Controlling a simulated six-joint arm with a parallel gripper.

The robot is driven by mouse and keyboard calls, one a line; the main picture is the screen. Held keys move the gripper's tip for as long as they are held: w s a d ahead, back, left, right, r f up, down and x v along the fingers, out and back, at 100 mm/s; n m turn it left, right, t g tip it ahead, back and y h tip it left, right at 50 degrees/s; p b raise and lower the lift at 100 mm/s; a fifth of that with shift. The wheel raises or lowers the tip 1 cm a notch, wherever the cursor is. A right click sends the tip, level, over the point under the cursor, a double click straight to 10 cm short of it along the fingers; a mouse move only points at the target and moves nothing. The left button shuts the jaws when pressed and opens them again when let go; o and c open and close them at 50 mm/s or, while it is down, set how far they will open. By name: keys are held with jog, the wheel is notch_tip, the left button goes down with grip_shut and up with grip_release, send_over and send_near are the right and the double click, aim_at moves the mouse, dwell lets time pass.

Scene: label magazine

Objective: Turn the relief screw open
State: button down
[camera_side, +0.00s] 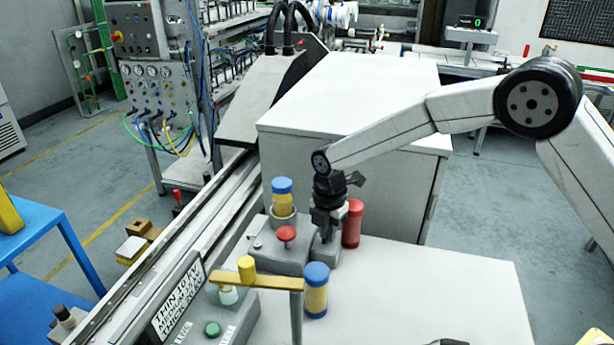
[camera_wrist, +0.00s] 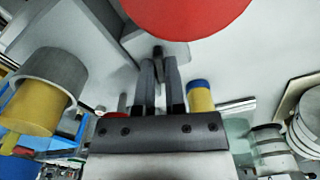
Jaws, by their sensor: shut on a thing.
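My gripper (camera_side: 326,238) points down at a grey block (camera_side: 272,258) on the white bench. In the wrist view its two fingers (camera_wrist: 159,72) are closed around a small dark pin-like part (camera_wrist: 158,52), which I take to be the relief screw. The fingers mostly cover it, so its turn angle cannot be read. In the side view the gripper hides it. A red mushroom knob (camera_side: 287,233) stands on the block just left of the gripper.
A red cylinder (camera_side: 352,222) stands close right of my gripper. A blue-and-yellow cylinder (camera_side: 283,200) sits in a grey cup; another (camera_side: 316,290) stands nearer the camera beside a yellow bar (camera_side: 262,281). A white cabinet (camera_side: 350,100) is behind. The bench's right side is clear.

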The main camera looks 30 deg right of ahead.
dwell(0.3)
jog(key=c, duration=0.7)
grip_release()
jog(key=shift+r, duration=0.1)
jog(key=shift+r, duration=3.9)
